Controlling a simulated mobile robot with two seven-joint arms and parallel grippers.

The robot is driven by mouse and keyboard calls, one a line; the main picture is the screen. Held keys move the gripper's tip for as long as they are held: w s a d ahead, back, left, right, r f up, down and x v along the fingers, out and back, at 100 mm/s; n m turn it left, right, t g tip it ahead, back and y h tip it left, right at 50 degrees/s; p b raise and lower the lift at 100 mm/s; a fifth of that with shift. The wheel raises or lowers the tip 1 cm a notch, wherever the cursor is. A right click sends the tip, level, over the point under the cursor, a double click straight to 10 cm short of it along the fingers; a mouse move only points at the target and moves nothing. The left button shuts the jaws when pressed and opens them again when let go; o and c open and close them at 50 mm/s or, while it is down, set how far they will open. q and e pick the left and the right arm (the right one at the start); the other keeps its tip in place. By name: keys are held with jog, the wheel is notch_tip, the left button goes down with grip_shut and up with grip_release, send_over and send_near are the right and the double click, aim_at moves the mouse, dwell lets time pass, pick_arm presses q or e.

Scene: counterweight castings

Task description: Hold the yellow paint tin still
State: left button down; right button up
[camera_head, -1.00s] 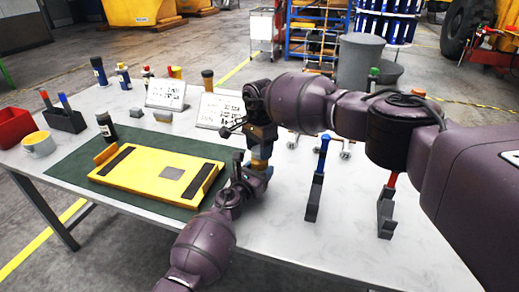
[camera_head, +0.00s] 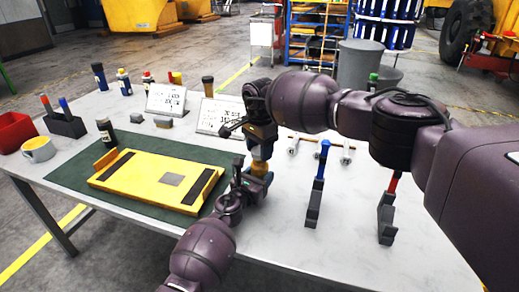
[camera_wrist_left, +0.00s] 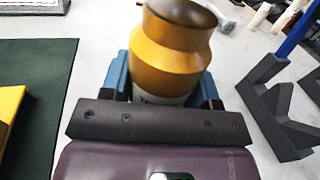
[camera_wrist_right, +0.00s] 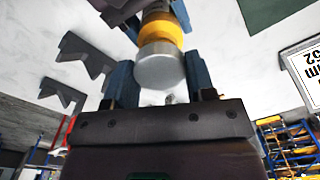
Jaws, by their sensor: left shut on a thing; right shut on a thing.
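The yellow paint tin (camera_head: 259,166) stands between my two grippers over the table, right of the green mat. In the left wrist view the tin (camera_wrist_left: 170,52) has a golden shoulder, a dark top and a partly hidden white label. My left gripper (camera_head: 256,182) is shut on its lower part, with blue fingers on either side. My right gripper (camera_head: 262,143) comes from above and is shut on its upper end. In the right wrist view a grey-white cap (camera_wrist_right: 160,66) and a yellow band show between the fingers. The grippers hide much of the tin.
A yellow board (camera_head: 150,178) lies on the green mat (camera_head: 65,174) to the left. Dark stands (camera_head: 313,205) holding blue-handled and red-handled tools stand on the right. Two white cards (camera_head: 166,99) stand behind. The table's front right is clear.

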jog(key=shift+r, duration=1.95)
pick_arm(q)
jog(key=shift+c, duration=1.4)
grip_release()
jog(key=shift+s+a, duration=0.1)
jog(key=shift+s, duration=0.05)
pick_arm(e)
jog(key=shift+r, duration=0.15)
